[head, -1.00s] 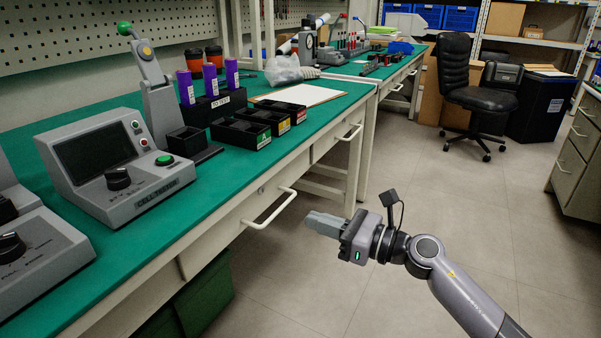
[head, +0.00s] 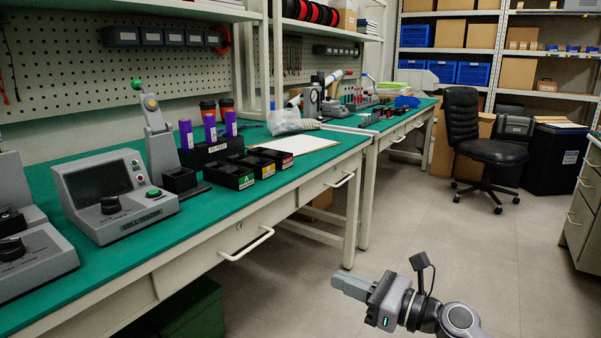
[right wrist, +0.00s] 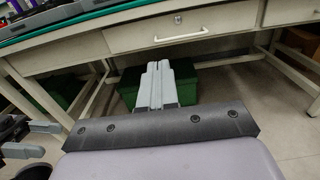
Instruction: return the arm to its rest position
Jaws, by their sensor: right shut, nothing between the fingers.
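My right gripper (head: 337,280) is at the lower right of the head view, over the open floor in front of the bench. Its grey fingers are together with nothing between them, pointing left toward the bench. In the right wrist view the closed fingers (right wrist: 158,68) point at the bench's drawer front, below the table top and apart from it. My left gripper (right wrist: 42,138) shows at the left edge of the right wrist view, with its two grey fingers apart and empty. It is not in the head view.
The green-topped bench (head: 190,222) runs along the left, with a grey tester (head: 115,195), purple cells (head: 187,134) and black bins (head: 230,174) on it. Drawer handles (head: 247,245) stick out. Green crates (right wrist: 188,88) stand beneath. A black chair (head: 485,150) stands on clear floor behind.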

